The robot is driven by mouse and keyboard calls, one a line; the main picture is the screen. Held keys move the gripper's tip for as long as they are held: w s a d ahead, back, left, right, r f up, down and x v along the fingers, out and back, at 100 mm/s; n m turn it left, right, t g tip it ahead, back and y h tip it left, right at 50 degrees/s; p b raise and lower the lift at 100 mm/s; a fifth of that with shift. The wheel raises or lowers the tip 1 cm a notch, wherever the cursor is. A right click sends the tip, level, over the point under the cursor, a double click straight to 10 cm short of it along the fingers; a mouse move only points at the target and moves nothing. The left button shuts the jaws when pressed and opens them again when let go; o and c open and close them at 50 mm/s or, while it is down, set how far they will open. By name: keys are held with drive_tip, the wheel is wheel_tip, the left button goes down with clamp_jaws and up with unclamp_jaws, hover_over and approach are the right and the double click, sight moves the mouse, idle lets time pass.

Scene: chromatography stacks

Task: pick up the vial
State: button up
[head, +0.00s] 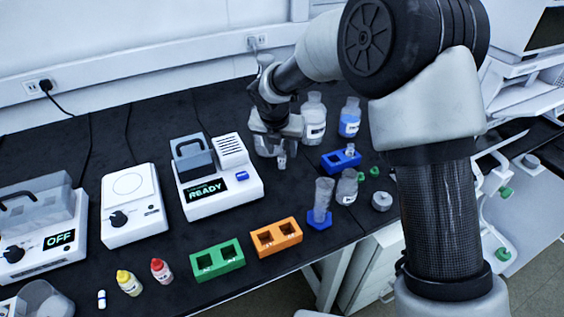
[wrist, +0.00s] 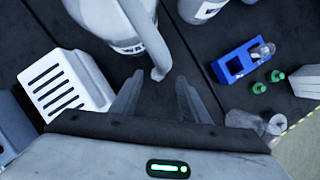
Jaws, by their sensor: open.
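A small clear vial (wrist: 263,51) sits in one end of a blue rack (wrist: 234,66); the other hole looks empty. In the head view the vial (head: 350,149) stands in the blue rack (head: 335,164) at the right of the bench. My gripper (wrist: 157,98) is open, pointing down over the black bench, with nothing between its fingers. The rack and vial are to its right and a little apart. In the head view my gripper (head: 281,160) is left of the rack, near the white device marked READY (head: 216,178).
A wash bottle (wrist: 120,22) with a bent spout stands close to my fingers. A blue-liquid bottle (head: 350,118), a clear bottle (head: 347,187) and a cylinder on a blue foot (head: 320,217) surround the rack. Green caps (head: 374,171) lie right of it. Orange (head: 276,237) and green (head: 217,261) racks stand in front.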

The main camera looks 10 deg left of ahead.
sight(282, 153)
drive_tip(key=x, duration=0.2)
drive_tip(key=b+x, duration=0.1)
drive_tip(key=x, duration=0.2)
drive_tip(key=shift+a, duration=0.25)
drive_tip(key=shift+r, duration=0.1)
drive_tip(key=shift+c, duration=0.3)
clamp_jaws()
